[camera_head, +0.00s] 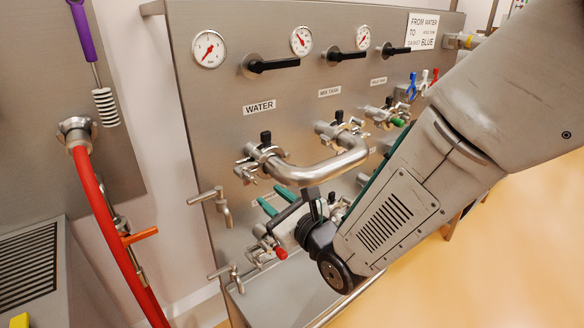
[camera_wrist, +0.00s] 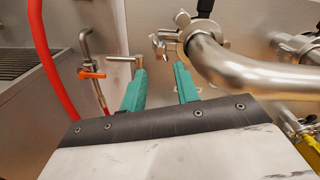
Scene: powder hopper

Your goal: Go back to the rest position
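My gripper (camera_wrist: 160,72) has two teal fingers that stand apart with only the steel panel showing between them. In the head view my gripper (camera_head: 272,199) is low in front of the panel, below the WATER port. A bent steel pipe (camera_head: 318,172) joins the WATER port to the MIX TANK port. In the wrist view the bent pipe (camera_wrist: 245,72) is just right of the right finger, and the two look close but apart. A clamp (camera_wrist: 165,43) at the WATER port is beyond the fingertips.
A small tap (camera_head: 218,202) sticks out left of my gripper. A red hose (camera_head: 105,225) hangs at the left. Gauges, black handles and coloured clamps (camera_head: 412,85) are on the panel (camera_head: 225,110). The yellow floor (camera_head: 520,250) at the right is clear.

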